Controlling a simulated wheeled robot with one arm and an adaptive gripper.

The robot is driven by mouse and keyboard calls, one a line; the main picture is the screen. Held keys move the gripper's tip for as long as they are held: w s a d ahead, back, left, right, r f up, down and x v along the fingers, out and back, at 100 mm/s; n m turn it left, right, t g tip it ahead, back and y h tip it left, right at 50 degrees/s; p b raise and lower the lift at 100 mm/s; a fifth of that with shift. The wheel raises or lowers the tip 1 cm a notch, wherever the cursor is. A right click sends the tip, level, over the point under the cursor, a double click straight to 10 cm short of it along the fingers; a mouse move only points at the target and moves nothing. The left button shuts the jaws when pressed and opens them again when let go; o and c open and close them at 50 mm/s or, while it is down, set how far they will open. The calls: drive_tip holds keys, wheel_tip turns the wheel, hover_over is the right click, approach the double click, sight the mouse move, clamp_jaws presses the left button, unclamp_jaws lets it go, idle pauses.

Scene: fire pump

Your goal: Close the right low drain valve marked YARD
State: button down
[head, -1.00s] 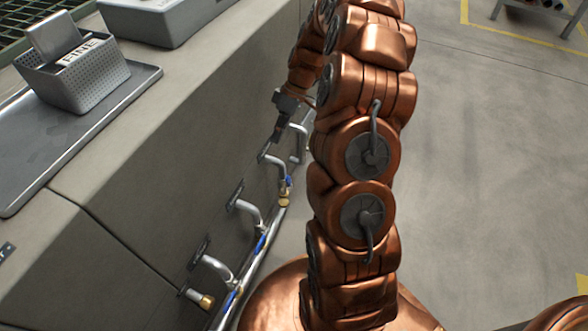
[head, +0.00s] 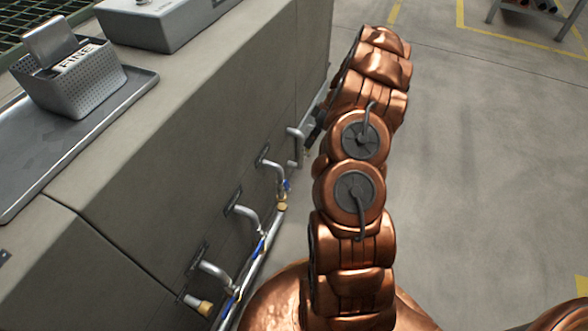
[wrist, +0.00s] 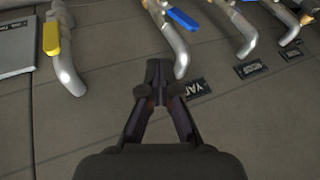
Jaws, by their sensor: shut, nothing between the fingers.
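In the wrist view, the dark plate marked YAR… (wrist: 197,88) is on the grey wall, its last letter unclear. The pipe beside it (wrist: 177,52) carries a blue lever (wrist: 183,19) that slants off the pipe. My gripper (wrist: 156,68) is shut and empty, its tips just left of this pipe's wall end and below the lever in the picture. I cannot tell whether it touches the pipe. In the head view, a dark part of my wrist shows by the farthest visible pipe (head: 295,133); my arm hides the fingertips.
A pipe with a yellow lever (wrist: 51,38) stands left of my gripper, beside a pale panel (wrist: 22,45). More pipes with plates (wrist: 250,68) stand to the right. In the head view, a perforated basket (head: 70,80) sits on a tray atop the cabinet. The floor right of my arm is clear.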

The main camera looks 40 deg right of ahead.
drive_tip(key=b, duration=0.3)
approach(287, 186)
drive_tip(key=w+d+f, duration=0.1)
drive_tip(key=w+f, duration=0.3)
drive_tip(key=f, duration=0.1)
drive_tip(key=shift+s+a+f+b, duration=0.15)
drive_tip(key=shift+s+a, duration=0.2)
drive_tip(key=shift+a, duration=0.4)
drive_tip(key=shift+s+a+f+b, duration=0.15)
drive_tip(key=shift+s+a, duration=0.25)
drive_tip(key=shift+a, duration=0.35)
drive_tip(key=shift+s+h, duration=0.1)
drive_tip(key=shift+h, duration=0.2)
